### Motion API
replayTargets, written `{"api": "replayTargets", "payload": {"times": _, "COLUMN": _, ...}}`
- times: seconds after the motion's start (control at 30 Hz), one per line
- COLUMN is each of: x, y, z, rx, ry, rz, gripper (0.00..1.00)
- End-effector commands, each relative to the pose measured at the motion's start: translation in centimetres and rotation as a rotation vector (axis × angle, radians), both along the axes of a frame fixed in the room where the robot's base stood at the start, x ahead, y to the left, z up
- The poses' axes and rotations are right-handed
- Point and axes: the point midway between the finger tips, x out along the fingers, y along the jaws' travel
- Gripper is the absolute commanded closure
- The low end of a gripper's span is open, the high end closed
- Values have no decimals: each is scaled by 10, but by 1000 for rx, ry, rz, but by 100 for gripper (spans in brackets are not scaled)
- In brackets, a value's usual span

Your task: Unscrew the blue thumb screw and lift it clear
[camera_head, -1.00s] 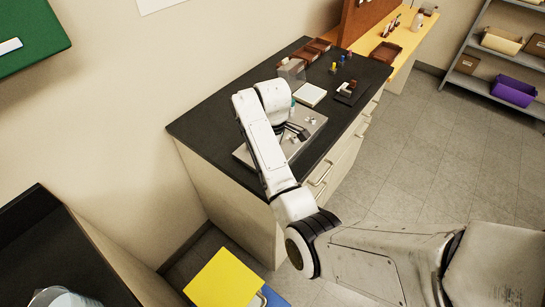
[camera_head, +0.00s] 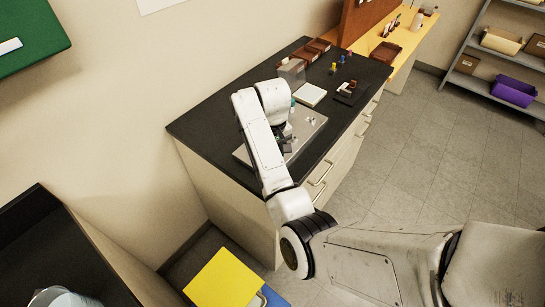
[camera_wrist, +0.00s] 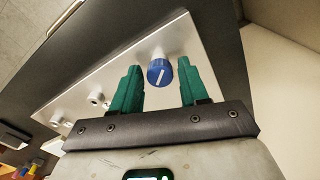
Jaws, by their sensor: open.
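The blue thumb screw (camera_wrist: 159,72) stands on a light metal plate (camera_wrist: 187,35) in the wrist view, with a white line across its round head. The green fingers of my gripper (camera_wrist: 159,66) are open, one on each side of the head, with a visible gap on both sides. Whether the fingertips are level with the head is hard to tell. In the head view my gripper (camera_head: 286,143) is over the plate (camera_head: 312,124), and my arm hides the screw there.
Silver fittings (camera_wrist: 95,98) sit further along the plate. On the black bench (camera_head: 210,122) behind it are a white pad (camera_head: 310,95), a clear box (camera_head: 291,72), a dark stand (camera_head: 350,93) and small coloured pieces (camera_head: 333,68).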

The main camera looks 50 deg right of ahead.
Motion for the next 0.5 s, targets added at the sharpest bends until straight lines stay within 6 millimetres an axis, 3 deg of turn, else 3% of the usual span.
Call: {"api": "replayTargets", "payload": {"times": 0.5, "x": 0, "y": 1, "z": 0, "rx": 1, "ry": 0, "rz": -628, "gripper": 56}}
